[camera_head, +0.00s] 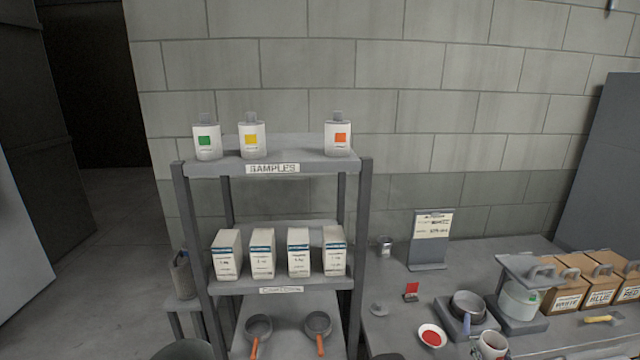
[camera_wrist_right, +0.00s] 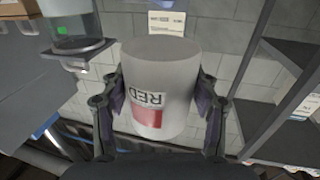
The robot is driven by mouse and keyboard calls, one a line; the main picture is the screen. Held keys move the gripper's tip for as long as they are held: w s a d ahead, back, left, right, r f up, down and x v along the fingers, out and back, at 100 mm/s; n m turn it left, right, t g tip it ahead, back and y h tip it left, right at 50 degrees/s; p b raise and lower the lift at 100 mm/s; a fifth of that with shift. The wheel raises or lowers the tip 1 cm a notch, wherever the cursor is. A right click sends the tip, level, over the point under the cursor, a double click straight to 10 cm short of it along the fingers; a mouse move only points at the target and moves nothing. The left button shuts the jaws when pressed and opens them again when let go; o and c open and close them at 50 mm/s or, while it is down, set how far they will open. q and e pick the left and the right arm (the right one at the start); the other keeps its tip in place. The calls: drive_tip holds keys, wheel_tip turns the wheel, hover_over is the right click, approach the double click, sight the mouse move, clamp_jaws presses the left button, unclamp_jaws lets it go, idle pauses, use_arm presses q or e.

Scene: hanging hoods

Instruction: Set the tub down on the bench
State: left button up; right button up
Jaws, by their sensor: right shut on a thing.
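The tub (camera_wrist_right: 155,60) is a pale grey-white cylinder. Its label, reading RED over a red patch, appears upside down in the right wrist view. My right gripper (camera_wrist_right: 160,92) is shut on it, one finger on each side. In the head view the tub (camera_head: 491,344) is at the bottom edge, right of centre, partly cut off. The bench (camera_head: 400,322) is the grey top at the lower right. I cannot tell whether the tub touches it. My left gripper is not in view.
Boxes marked WHITE (camera_head: 566,299), BLUE and RED stand farther right. A shelf rack (camera_head: 362,230) stands left of the bench.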

drive_tip(key=d+r, duration=0.4)
drive_tip(key=d, duration=0.2)
drive_tip(key=s+a+r+n+y, duration=0.1)
drive_tip(key=s+a+n+y, duration=0.2)
drive_tip(key=a, duration=0.6)
drive_tip(key=s+a+r+n+g+y, duration=0.1)
drive_tip(key=s+a+y, duration=0.25)
drive_tip(key=a, duration=0.55)
drive_tip(key=s+a+r+n+y, duration=0.25)
drive_tip(key=s+a, duration=0.25)
drive_tip(key=a, duration=0.3)
drive_tip(key=a+f+m+t+h+b, duration=0.1)
drive_tip(key=a+f+m+h+b, duration=0.2)
drive_tip(key=a+f+m+h, duration=0.1)
drive_tip(key=a+m+h, duration=0.1)
drive_tip(key=a+h, duration=0.1)
drive_tip(key=a, duration=0.1)
drive_tip(key=shift+w+a+f, duration=0.2)
drive_tip(key=shift+w+f, duration=0.1)
drive_tip(key=shift+f, duration=0.1)
drive_tip(key=shift+a, duration=0.15)
